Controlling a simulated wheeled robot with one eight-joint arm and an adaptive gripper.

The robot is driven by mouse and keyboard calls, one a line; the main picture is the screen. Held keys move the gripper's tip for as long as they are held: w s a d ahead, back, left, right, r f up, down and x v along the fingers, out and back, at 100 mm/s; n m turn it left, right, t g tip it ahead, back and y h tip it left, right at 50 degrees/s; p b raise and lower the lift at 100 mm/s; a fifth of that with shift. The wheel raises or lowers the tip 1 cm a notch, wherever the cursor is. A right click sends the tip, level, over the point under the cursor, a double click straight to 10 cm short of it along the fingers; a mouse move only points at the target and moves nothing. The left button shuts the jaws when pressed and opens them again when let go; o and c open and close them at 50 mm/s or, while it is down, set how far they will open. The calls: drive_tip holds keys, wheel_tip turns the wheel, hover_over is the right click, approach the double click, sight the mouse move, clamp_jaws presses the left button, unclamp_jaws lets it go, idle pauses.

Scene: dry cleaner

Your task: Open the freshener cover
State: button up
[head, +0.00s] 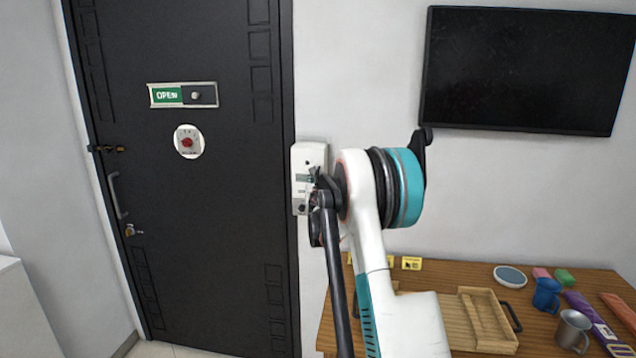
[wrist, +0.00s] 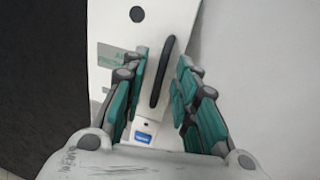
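The freshener (head: 308,158) is a white upright box on the wall just right of the dark door, partly hidden behind my arm in the head view. In the wrist view its white cover (wrist: 112,35) fills the upper middle, with a dark round spot near the top and a grey-green label. A slim dark handle (wrist: 161,72) stands out from the cover, slightly tilted. My gripper (wrist: 163,62) is open, with one green-grey finger on each side of the handle. Gaps show between the handle and both fingers. A blue-labelled part (wrist: 143,138) shows lower down.
The black door (head: 200,230) with an OPEN sign (head: 168,95) stands at left. A dark screen (head: 525,70) hangs at upper right. Below right, a wooden table (head: 440,273) holds a wooden tray (head: 487,342), mugs and small items. The wall between freshener and screen is bare.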

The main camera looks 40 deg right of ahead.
clamp_jaws()
